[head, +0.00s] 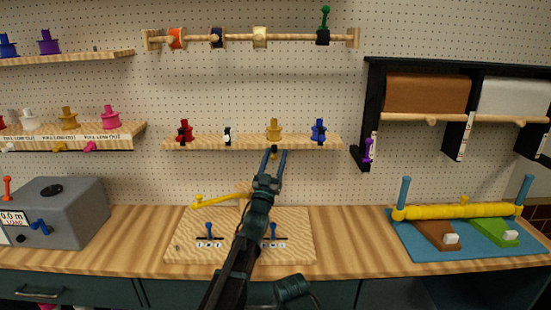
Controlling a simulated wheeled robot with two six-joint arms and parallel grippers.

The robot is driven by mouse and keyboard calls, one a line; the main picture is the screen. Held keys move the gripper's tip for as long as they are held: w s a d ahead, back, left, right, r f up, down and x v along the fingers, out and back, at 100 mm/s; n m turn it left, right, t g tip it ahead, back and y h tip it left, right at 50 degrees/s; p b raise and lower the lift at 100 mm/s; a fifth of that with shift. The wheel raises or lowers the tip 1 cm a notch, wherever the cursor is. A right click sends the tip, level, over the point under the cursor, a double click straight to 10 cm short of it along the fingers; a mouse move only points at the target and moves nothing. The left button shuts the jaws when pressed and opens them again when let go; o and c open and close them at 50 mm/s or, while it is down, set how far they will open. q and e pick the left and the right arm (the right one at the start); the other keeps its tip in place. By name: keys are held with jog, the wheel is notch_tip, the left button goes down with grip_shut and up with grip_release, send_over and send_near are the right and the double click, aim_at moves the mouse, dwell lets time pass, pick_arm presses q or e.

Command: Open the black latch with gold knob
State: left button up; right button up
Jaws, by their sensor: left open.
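My left gripper (274,158) is open and empty, with its two fingers pointing up just below the middle shelf's front edge. A gold knob-like piece (273,130) stands on that shelf, just above the fingertips in the picture. I cannot tell whether the fingers touch the shelf. I cannot clearly make out a black latch with a gold knob. Another gold knob (464,199) sits on a yellow bar (460,211) at the right.
The middle shelf (190,146) also holds red, white and blue pieces. A wooden board (295,225) with a yellow lever and blue knobs lies on the counter, partly behind my arm. A grey box (65,215) stands left.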

pick_arm(q)
jog(key=shift+s+f, duration=0.1)
jog(key=b+v, duration=0.8)
jog(key=v, duration=0.5)
jog(key=shift+s+f, duration=0.15)
jog(key=shift+s, duration=0.15)
